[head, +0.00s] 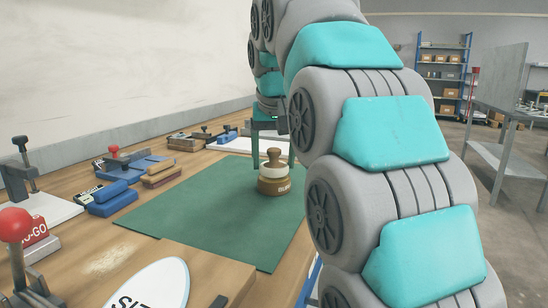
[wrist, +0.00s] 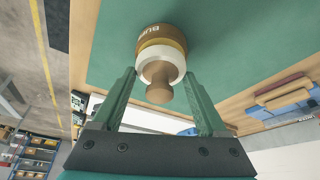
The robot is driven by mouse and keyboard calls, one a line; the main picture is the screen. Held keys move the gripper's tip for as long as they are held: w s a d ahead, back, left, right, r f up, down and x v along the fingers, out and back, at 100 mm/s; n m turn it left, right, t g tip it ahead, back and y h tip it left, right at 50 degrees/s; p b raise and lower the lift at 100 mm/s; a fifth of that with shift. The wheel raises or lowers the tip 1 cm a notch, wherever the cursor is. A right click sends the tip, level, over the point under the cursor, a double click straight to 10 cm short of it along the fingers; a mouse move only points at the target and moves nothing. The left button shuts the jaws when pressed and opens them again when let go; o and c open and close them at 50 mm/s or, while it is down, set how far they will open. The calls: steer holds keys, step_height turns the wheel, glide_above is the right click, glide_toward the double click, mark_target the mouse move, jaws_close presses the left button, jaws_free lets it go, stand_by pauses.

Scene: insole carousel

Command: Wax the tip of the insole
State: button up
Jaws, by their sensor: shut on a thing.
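A round tool with a wooden knob and a white collar (head: 273,170) stands upright on the green mat (head: 205,205). Its collar sits on a brown round base (head: 281,187) with partly readable white lettering. The tool also shows in the wrist view (wrist: 160,70), knob towards me. My gripper (head: 269,172) points down over it with its green fingers on either side of the white collar, shut on it. In the wrist view, my gripper (wrist: 160,74) has both fingertips at the collar's sides. I cannot make out an insole; my arm hides the right side.
Blue clamps and blocks (head: 115,190) stand on the wooden bench (head: 105,265) left of the mat. Red-knobbed clamps (head: 16,226) and a white oval sign (head: 150,287) are in front. Shelves (head: 442,75) and a metal table (head: 497,110) stand beyond. The mat around the tool is clear.

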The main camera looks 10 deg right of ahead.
mark_target(274, 149)
steer(key=shift+f+b, duration=0.3)
steer(key=shift+f, duration=0.25)
stand_by(1.0)
steer(key=shift+r+p, duration=2)
steer(key=shift+r, duration=1.55)
